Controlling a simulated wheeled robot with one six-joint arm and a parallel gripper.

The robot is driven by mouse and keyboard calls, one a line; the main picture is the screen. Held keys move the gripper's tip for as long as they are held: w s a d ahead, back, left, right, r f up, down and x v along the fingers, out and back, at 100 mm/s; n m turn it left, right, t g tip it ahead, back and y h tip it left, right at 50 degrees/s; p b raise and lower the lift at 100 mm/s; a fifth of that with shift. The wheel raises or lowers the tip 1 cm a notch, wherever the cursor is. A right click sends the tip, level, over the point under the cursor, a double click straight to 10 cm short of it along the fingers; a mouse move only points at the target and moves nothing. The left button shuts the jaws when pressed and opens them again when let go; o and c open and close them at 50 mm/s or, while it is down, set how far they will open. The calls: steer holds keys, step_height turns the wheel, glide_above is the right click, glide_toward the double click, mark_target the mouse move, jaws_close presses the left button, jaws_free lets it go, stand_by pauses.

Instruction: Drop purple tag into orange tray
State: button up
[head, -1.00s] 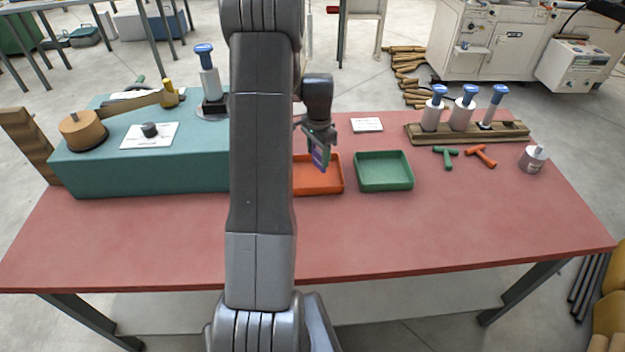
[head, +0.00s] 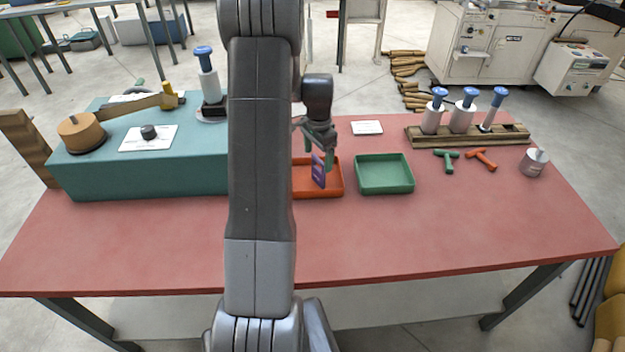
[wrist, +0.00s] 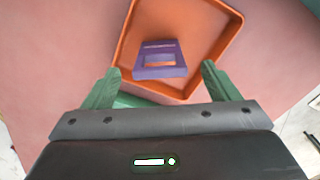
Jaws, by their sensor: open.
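The purple tag (head: 318,171) is upright just below my gripper (head: 325,158), over the orange tray (head: 335,184). In the wrist view the tag (wrist: 160,60) shows inside the outline of the orange tray (wrist: 212,35), with clear gaps between it and both green fingers. My gripper (wrist: 160,70) is open there, its fingers spread to either side of the tag. I cannot tell whether the tag touches the tray floor. My arm hides the left part of the tray in the head view.
A green tray (head: 384,174) stands just right of the orange one. A teal winder base (head: 150,172) fills the left of the red table (head: 400,235). A wooden rack (head: 470,136) with blue-topped spools, two T-handles and a grey can (head: 533,163) are at right. The table front is clear.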

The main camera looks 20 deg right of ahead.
step_height(320, 180, up, 12)
steer(key=b, duration=0.1)
steer(key=shift+r, duration=0.15)
step_height(320, 180, down, 14)
steer(key=shift+r+p, duration=0.15)
steer(key=shift+p, duration=0.8)
steer(key=shift+r+p, duration=0.85)
steer(key=shift+r, duration=0.85)
steer(key=shift+f, duration=0.1)
